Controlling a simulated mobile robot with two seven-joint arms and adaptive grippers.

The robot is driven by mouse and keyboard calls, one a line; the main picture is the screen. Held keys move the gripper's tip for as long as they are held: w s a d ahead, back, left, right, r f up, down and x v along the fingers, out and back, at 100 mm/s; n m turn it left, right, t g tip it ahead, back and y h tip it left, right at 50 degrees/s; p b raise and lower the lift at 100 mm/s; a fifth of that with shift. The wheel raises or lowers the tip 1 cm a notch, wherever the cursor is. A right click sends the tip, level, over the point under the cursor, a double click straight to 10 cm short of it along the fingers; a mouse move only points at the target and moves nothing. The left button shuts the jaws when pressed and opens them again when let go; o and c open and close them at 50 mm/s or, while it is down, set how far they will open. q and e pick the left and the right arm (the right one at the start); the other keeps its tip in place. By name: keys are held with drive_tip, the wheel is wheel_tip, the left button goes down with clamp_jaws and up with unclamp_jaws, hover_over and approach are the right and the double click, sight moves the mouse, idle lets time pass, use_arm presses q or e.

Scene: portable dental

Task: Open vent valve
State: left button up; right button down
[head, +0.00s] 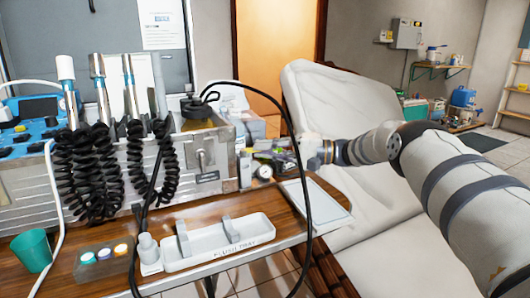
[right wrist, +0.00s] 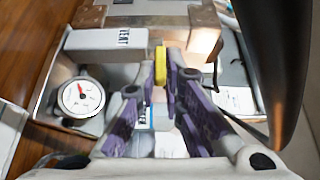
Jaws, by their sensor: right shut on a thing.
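In the right wrist view, a small yellow handle (right wrist: 160,60) stands beside a grey block with a VENT label (right wrist: 123,37). My right gripper (right wrist: 163,72), with purple-lined fingers, is shut on the yellow handle. In the head view my right arm reaches in from the right, and its gripper (head: 300,153) is at the right end of the metal dental case. The valve cannot be made out there, and the valve body is partly hidden by the fingers in the wrist view. My left gripper is not in view.
A round pressure gauge (right wrist: 80,97) sits left of the fingers. A black hose (head: 309,200) loops close by. The metal case (head: 205,160) with coiled handpieces, a flush tray (head: 215,244) and a teal cup (head: 33,250) stand on the wooden table. A white dental chair (head: 335,100) is behind.

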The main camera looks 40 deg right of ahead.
drive_tip(key=c, duration=1.7)
unclamp_jaws()
drive_tip(key=shift+w, duration=0.1)
drive_tip(key=v, duration=1.2)
